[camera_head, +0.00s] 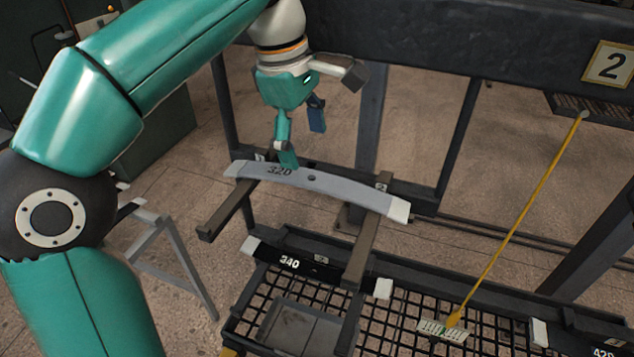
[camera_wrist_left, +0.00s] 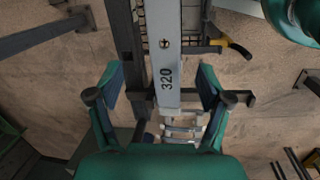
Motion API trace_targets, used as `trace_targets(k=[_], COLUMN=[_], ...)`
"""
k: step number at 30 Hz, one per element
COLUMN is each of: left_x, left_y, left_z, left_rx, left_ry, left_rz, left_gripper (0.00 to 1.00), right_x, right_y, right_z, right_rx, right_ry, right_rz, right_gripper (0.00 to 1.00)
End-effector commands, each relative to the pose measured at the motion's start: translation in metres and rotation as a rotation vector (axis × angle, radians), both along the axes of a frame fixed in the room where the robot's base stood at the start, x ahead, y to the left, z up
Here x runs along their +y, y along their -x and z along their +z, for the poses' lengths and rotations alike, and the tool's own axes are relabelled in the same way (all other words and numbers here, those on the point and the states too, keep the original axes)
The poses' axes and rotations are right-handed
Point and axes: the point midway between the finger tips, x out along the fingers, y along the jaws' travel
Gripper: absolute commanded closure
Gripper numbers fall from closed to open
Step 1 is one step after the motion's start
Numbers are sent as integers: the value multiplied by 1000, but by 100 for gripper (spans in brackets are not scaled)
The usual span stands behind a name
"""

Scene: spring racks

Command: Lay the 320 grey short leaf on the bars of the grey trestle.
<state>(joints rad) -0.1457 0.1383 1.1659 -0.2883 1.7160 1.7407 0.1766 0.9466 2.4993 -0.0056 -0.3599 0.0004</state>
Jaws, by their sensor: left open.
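The grey 320 leaf (camera_head: 320,182), slightly curved with pale ends, lies across two dark rack bars in the head view. In the left wrist view the leaf (camera_wrist_left: 163,50) runs from the top edge to between my fingers. My left gripper (camera_head: 300,137) is open over the left part of the leaf, close to the 320 mark. In the left wrist view the fingers of the left gripper (camera_wrist_left: 158,84) stand apart on either side of it. A grey metal frame (camera_head: 180,252), probably the trestle, stands at the lower left, partly hidden by my arm. My right gripper is not in view.
A black 340 leaf (camera_head: 312,266) lies lower on the rack, above a black mesh shelf (camera_head: 395,318) with a shallow tray (camera_head: 297,330). A yellow rod (camera_head: 520,220) slants down at the right to a pale tag. A dark beam with a 2 sign (camera_head: 612,64) crosses the top.

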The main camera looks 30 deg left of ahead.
Motion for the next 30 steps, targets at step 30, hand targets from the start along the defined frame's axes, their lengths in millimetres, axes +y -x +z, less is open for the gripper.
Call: trace_targets(k=[30], left_x=[-11], left_y=[-9], left_z=[-77], left_rx=[0], left_ry=[1], left_rz=[-7], left_gripper=[25], right_x=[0], right_y=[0], right_z=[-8], right_rx=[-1], right_ry=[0], right_rz=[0], right_gripper=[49])
